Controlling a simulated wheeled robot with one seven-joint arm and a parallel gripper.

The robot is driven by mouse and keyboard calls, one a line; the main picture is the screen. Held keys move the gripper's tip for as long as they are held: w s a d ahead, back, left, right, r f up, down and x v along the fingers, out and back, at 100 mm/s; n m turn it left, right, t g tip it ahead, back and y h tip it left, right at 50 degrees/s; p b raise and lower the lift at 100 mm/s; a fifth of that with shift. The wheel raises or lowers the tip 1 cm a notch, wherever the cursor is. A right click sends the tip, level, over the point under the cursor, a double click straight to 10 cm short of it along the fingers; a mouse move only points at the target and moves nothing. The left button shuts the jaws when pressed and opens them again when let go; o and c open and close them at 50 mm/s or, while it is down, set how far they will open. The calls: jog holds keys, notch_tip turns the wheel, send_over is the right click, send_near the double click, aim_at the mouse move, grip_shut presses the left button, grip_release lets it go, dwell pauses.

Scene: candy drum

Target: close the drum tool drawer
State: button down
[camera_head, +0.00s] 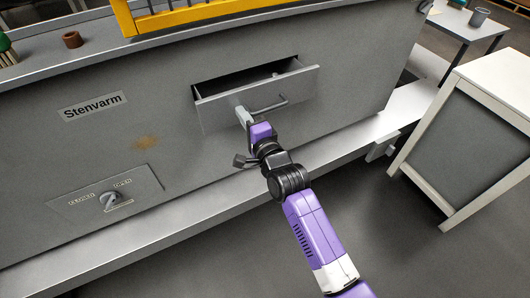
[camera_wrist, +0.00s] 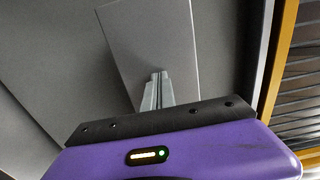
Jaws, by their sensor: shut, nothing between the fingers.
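The drum tool drawer (camera_head: 222,109) sticks partly out of the grey machine front, with a dark gap showing along its top. Its bar handle (camera_head: 270,104) is on the right part of the drawer front. My gripper (camera_head: 243,115) is shut and empty, with its fingertips at the drawer front, left of the handle. In the wrist view the shut fingers (camera_wrist: 160,77) point at the grey drawer front (camera_wrist: 153,38). I cannot tell whether they touch it. The purple gripper body and arm hide part of the drawer's lower edge.
A rotary switch (camera_head: 117,200) sits on a plate at lower left. A yellow guard (camera_head: 180,14) stands on top of the machine. A grey ledge (camera_head: 190,205) runs below the drawer.

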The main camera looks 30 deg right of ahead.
jog(key=w+b, duration=0.3)
jog(key=w, duration=0.5)
jog(key=shift+w+f, duration=0.1)
jog(key=shift+w, duration=0.1)
jog(key=shift+w+r, duration=0.15)
jog(key=shift+r, duration=0.1)
